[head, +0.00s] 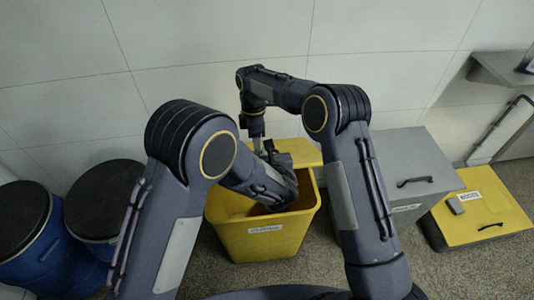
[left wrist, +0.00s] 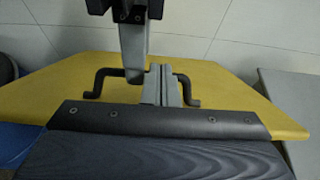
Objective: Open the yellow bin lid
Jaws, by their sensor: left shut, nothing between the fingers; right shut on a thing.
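The yellow bin (head: 265,238) stands on the floor in front of the wall, with part of its open inside showing. Its yellow lid (head: 305,153) is raised at the back and partly hidden by my arms; it fills much of the left wrist view (left wrist: 60,95). The dark lid handle (left wrist: 104,74) shows there. My right gripper (head: 257,147) reaches down from above and is shut on the handle; its finger shows in the left wrist view (left wrist: 134,72). My left gripper (left wrist: 161,83) is shut and empty, its fingers over the handle's middle. Their exact contact is unclear.
Blue drums with black lids (head: 100,205) stand at the left. A grey bin (head: 405,170) stands right of the yellow bin, and a low yellow-topped box (head: 480,210) is farther right. A wall shelf (head: 497,68) is at the upper right.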

